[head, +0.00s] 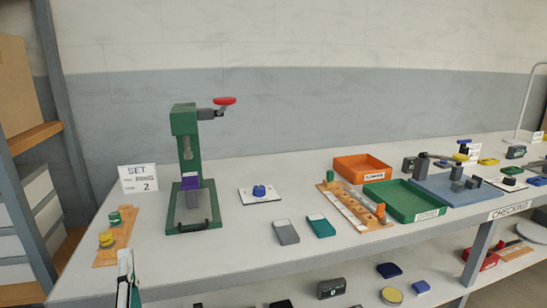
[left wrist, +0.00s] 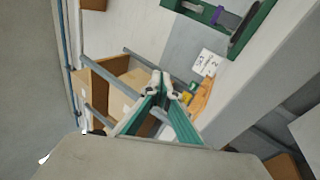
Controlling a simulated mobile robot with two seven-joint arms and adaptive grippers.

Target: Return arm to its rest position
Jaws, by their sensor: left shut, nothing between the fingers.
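My left gripper (head: 126,278) is at the lower left of the head view, in front of the table's front edge, shut and empty. In the left wrist view its closed fingertips (left wrist: 160,86) show pale in the middle, with nothing between them. The green eyelet press (head: 185,135) stands upright on the table, its red-knobbed lever (head: 224,101) pointing right at the top. A purple part (head: 190,182) sits low on the press. In the left wrist view the press (left wrist: 255,30) is at the upper right, apart from the fingers. My right gripper is not in view.
A wooden strip (head: 116,240) with green and yellow pieces lies at the table's left end, by a SET sign (head: 138,179). A shelf with boxes (head: 20,85) stands left. Orange (head: 362,168) and green (head: 403,201) trays are further right. A lower shelf runs beneath the table.

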